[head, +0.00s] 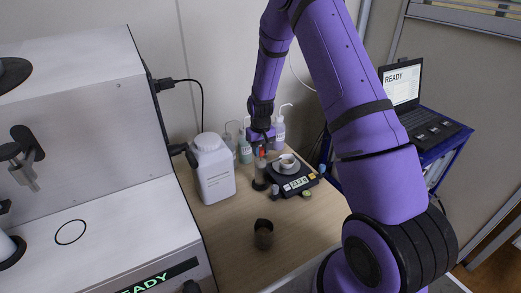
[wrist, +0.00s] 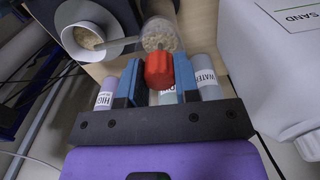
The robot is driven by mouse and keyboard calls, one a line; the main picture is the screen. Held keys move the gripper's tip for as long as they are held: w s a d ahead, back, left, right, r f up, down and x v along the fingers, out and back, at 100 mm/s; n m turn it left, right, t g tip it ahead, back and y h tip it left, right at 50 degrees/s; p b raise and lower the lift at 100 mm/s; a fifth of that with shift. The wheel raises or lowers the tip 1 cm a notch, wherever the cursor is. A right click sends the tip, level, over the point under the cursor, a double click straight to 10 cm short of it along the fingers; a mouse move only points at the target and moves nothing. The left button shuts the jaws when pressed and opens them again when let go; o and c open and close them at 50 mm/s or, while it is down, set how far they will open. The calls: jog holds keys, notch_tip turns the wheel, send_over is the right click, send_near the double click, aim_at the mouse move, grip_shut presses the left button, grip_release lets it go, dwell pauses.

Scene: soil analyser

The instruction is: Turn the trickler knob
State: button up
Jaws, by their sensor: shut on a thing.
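The red trickler knob (wrist: 159,70) sits between the two blue fingers of my gripper (wrist: 158,76) in the wrist view. My gripper is shut on it. Behind the knob is the trickler's clear tube (wrist: 160,36) with tan grains in it. In the head view my gripper (head: 262,138) is low over the back of the table, and the trickler (head: 260,172) stands beneath it. A white cup (head: 288,165) rests on the black balance (head: 297,183) just right of the trickler. The cup (wrist: 84,36) also shows in the wrist view, with a thin tube reaching over it.
A white sand jug (head: 213,172) stands left of the trickler. Several wash bottles (head: 279,132) stand close behind my gripper. A dark cup (head: 263,236) is near the table's front, with bare wood around it. A large grey machine (head: 90,130) fills the left; a laptop (head: 402,88) stands right.

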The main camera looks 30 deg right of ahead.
jog(key=shift+n, duration=0.5)
jog(key=o, duration=0.9)
jog(key=shift+o, duration=0.2)
jog(key=shift+r, duration=0.1)
notch_tip(320, 180, up, 11)
jog(key=shift+f, duration=0.2)
